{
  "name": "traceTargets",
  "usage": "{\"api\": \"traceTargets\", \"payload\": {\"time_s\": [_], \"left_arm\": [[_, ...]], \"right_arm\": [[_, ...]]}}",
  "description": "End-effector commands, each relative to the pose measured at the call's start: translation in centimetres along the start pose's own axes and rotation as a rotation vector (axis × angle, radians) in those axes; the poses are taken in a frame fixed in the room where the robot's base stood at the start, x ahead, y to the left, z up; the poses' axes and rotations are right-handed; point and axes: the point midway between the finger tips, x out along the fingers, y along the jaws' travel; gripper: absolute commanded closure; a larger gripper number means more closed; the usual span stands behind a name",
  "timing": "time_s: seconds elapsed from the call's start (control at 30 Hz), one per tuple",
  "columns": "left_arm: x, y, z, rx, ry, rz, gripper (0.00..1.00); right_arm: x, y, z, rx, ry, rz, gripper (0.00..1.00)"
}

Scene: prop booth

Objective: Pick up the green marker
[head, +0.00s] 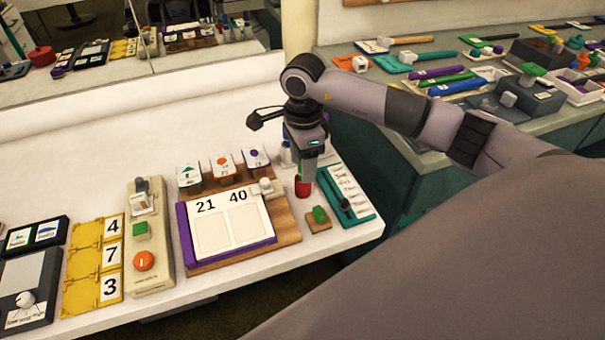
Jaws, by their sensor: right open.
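A long green stick (452,80), which looks like the green marker, lies between a purple one (437,72) and a blue one (457,87) on the back right counter. My right gripper (306,181) is far from it, pointing down over the white table. It is open, with its fingers at a small red cylinder (303,188); I cannot tell whether they touch it. A short green piece (320,214) sits on a small wooden block just in front of the gripper. My left gripper is not in view.
A calendar-like board (228,222) with 21 and 40 lies left of my right gripper. A teal board (347,198) with a list lies to its right. A beige button panel (148,240) and yellow number rack (92,266) stand further left. A gap separates table and counter.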

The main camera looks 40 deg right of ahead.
Motion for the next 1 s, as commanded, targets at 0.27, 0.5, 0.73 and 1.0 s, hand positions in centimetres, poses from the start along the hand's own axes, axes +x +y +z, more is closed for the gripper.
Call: {"api": "traceTargets", "payload": {"time_s": [0.27,0.5,0.73,1.0], "left_arm": [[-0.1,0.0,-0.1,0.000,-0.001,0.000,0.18],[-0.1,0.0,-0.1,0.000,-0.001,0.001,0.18],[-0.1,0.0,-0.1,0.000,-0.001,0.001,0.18],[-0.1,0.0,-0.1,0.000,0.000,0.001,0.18]], "right_arm": [[1.9,-0.1,0.1,0.000,-0.001,-0.002,0.48],[1.8,-0.1,0.0,0.000,-0.001,-0.002,0.80],[1.8,-0.1,0.0,0.000,-0.001,-0.002,1.00],[1.3,-0.1,0.0,0.000,-0.002,-0.003,1.00]]}}
